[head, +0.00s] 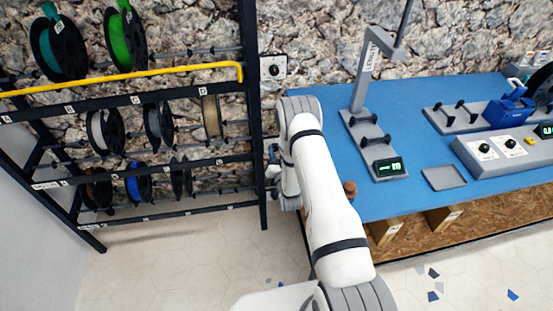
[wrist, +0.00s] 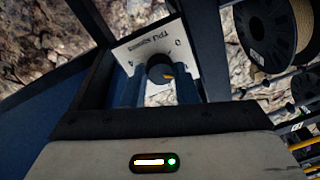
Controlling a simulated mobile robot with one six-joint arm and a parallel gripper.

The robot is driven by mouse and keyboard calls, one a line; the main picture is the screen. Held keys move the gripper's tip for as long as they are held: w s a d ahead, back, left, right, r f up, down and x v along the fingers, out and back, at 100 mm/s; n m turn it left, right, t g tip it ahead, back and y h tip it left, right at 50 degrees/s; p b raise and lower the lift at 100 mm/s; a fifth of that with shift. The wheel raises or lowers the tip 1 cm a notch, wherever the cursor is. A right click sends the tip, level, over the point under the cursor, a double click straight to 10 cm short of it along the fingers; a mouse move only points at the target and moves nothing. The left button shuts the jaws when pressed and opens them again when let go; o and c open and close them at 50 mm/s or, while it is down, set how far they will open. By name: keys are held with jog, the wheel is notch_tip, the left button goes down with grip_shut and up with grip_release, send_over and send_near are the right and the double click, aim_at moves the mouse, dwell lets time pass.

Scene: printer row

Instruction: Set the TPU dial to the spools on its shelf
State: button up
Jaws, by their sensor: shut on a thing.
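In the wrist view a white plate lettered "TPU spools" (wrist: 145,48) carries a dark round dial knob (wrist: 158,66). A 0 shows on the plate's right part and what looks like a 4 at its left edge. My gripper (wrist: 157,82) is shut on the knob, with a finger on either side, hiding the plate's lower part. The rack (head: 125,100) holds spools on three levels; I cannot read which label says TPU.
A yellow rail (head: 130,76) runs along the rack front. The blue workbench (head: 320,103) stands right of my arm, with a scale-like stand (head: 372,140) and a control box (head: 510,150). The floor before the rack is clear.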

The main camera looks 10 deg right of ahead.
jog(key=m+b, duration=0.4)
jog(key=m+h+b, duration=0.1)
jog(key=m+b, duration=0.1)
jog(key=shift+f, duration=0.25)
jog(key=m+h+b, duration=0.1)
jog(key=m+b, duration=0.6)
jog(key=shift+b, duration=0.35)
jog(key=m+b, duration=0.8)
jog(key=b, duration=0.1)
jog(key=m+g+b, duration=0.1)
jog(key=m+b, duration=0.2)
jog(key=b, duration=0.2)
jog(key=shift+a+r+m+h, duration=0.1)
jog(key=shift+r+m+h, duration=0.15)
jog(key=shift+m+h, duration=0.15)
jog(key=o, duration=1)
